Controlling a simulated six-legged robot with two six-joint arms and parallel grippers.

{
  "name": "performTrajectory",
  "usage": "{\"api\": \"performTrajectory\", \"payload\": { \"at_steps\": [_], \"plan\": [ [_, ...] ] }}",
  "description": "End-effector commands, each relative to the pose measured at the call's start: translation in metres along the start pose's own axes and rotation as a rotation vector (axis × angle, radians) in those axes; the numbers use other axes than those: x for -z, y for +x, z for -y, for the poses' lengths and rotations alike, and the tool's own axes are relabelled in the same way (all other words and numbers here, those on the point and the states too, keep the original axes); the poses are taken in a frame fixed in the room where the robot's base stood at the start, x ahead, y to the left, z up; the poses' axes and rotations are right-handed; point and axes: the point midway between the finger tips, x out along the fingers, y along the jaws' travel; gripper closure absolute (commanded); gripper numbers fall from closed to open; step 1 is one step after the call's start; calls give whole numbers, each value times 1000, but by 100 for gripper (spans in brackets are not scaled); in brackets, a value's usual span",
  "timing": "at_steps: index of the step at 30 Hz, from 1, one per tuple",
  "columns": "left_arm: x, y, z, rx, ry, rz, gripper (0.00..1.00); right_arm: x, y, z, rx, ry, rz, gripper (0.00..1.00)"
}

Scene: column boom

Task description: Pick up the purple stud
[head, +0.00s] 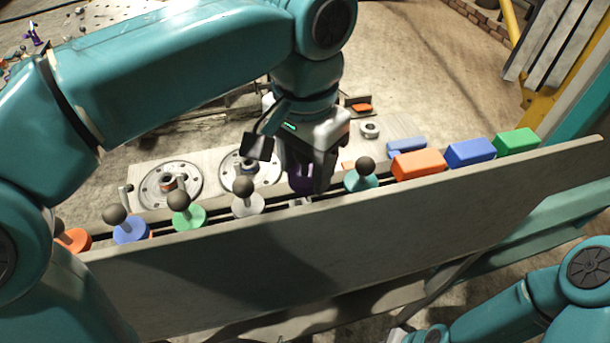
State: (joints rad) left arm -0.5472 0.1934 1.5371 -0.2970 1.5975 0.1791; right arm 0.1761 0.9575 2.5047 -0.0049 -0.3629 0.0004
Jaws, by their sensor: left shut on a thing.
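The purple stud (302,178) shows only as a purple patch between the dark fingers of my left gripper (311,176). My left gripper reaches down from above and is shut on it. The stud is over the row behind the long grey panel, between the white stud (247,208) and the teal stud (362,182). Its top is hidden by the gripper, and I cannot tell whether it is clear of the row. My right arm shows at the bottom right, but its gripper is out of view.
Left of the white stud stand green (187,217), blue (131,231) and orange (74,239) studs. To the right are orange (419,164), blue (470,153) and green (516,141) blocks. The grey panel (300,270) runs in front. Two round flanges (154,192) lie behind.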

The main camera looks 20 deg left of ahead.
Motion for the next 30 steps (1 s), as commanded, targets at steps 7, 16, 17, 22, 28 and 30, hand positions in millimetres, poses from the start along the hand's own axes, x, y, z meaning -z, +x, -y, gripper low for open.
{"api": "performTrajectory", "payload": {
  "at_steps": [7,16,17,22,28,30],
  "plan": [
    [1,-85,0,-1,-1,-5,80,0,-23,8,0,0,0,100],
    [0,-147,0,0,-1,-2,80,-1,-45,16,0,0,0,100],
    [0,-149,0,1,-1,-1,80,-1,-46,17,0,0,0,100],
    [0,-156,0,0,0,0,80,-1,-48,17,0,0,0,100],
    [0,-155,0,0,0,0,80,-1,-47,17,0,0,0,100],
    [0,-155,0,0,0,0,80,-1,-47,17,0,0,0,100]
  ]
}}
